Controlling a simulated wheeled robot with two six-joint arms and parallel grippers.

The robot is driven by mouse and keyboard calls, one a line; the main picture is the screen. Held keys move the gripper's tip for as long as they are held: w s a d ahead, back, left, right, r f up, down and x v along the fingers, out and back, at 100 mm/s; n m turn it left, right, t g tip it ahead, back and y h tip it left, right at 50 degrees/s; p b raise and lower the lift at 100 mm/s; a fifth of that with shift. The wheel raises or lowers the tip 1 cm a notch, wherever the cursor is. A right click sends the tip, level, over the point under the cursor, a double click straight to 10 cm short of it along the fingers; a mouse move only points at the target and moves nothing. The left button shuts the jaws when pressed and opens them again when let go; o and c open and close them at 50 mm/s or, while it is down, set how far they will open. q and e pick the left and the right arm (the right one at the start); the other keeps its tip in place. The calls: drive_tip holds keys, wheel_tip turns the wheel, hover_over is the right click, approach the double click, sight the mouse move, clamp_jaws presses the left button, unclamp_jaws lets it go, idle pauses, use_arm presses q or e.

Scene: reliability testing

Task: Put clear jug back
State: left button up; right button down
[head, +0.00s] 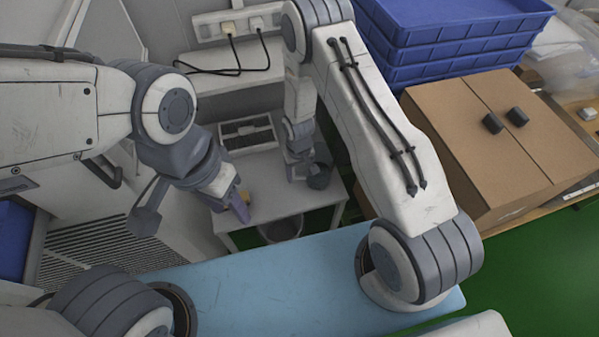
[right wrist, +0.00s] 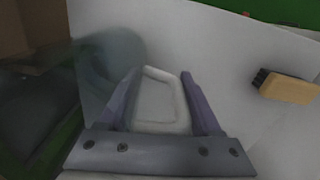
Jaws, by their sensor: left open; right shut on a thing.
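The clear jug (head: 320,177) is at the right side of the small white table (head: 290,203). In the right wrist view the see-through, blurred jug body (right wrist: 112,62) lies left of its pale loop handle (right wrist: 160,98). My right gripper (head: 298,174) is shut on the handle, with its purple fingers (right wrist: 161,76) on either side of it. I cannot tell whether the jug touches the table. My left gripper (head: 240,207) is open over the table's left part, beside a small yellow thing (head: 245,198), and partly hides it.
A dark rack (head: 247,133) stands at the table's back. A wooden block with a black end (right wrist: 288,88) lies on the table. A bin (head: 281,229) sits below the front edge. A cardboard box (head: 480,140) and stacked blue crates (head: 455,35) stand to the right.

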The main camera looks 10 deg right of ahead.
drive_tip(key=shift+c, duration=0.3)
unclamp_jaws()
wheel_tip(320, 180, up, 12)
drive_tip(key=shift+a+f, duration=0.1)
drive_tip(key=s+a+r+n, duration=0.1)
drive_tip(key=s+a+r, duration=0.3)
drive_tip(key=r, duration=0.3)
drive_tip(key=s+a+r+n, duration=0.2)
drive_tip(key=s+a+r, duration=0.15)
drive_tip(key=r, duration=0.35)
drive_tip(key=s+r+n, duration=0.1)
drive_tip(key=s+r, duration=0.3)
drive_tip(key=s, duration=0.4)
drive_tip(key=s+r+n+y, duration=0.1)
drive_tip(key=s+r, duration=0.2)
drive_tip(key=s, duration=0.5)
drive_tip(key=shift+r+n, duration=0.4)
